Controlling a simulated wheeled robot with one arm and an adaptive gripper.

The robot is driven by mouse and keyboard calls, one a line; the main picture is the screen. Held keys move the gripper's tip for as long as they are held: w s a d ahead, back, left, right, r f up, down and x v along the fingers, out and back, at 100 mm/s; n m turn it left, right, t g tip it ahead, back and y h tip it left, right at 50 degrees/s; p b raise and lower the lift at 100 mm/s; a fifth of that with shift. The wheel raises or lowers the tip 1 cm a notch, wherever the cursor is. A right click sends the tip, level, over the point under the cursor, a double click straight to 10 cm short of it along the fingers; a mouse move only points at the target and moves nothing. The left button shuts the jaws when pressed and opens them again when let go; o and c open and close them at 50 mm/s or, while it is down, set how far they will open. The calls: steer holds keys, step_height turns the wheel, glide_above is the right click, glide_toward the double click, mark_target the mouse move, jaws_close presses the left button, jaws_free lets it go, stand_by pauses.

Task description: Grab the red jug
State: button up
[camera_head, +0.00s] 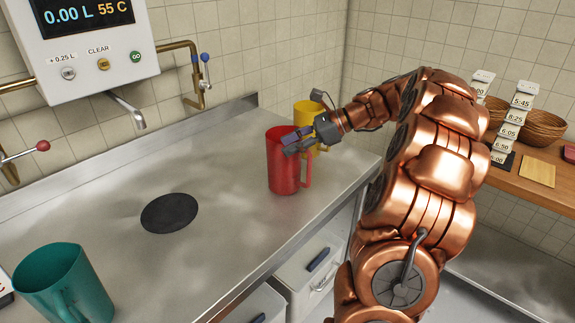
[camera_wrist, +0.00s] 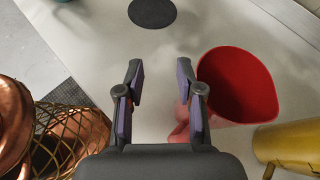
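The red jug (camera_head: 284,168) stands upright on the steel counter, its handle at the right in the head view. In the wrist view the jug (camera_wrist: 238,84) is seen from above, right of my fingers; it looks empty. Its handle (camera_wrist: 181,131) points toward the lower left, partly hidden by my right finger. My gripper (camera_head: 300,139) is at the jug's upper right side in the head view, overlapping its rim. In the wrist view my gripper (camera_wrist: 159,82) is open, with a clear gap between the fingers. I cannot tell whether a finger touches the jug.
A yellow jug (camera_head: 308,112) stands close behind the red one. A teal jug (camera_head: 64,287) is at the front left. A black disc (camera_head: 170,213) lies on the counter (camera_head: 215,190), with bare room around it. A dispenser (camera_head: 98,45) with a spout hangs at the back left.

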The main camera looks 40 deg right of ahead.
mark_target(276, 145)
steer(key=d+m+t, duration=0.2)
steer(key=d+m, duration=0.1)
steer(key=d, duration=0.4)
steer(key=shift+p+x, duration=0.9)
steer(key=shift+x, duration=2.95)
steer(key=shift+w+r, duration=0.1)
jaws_close()
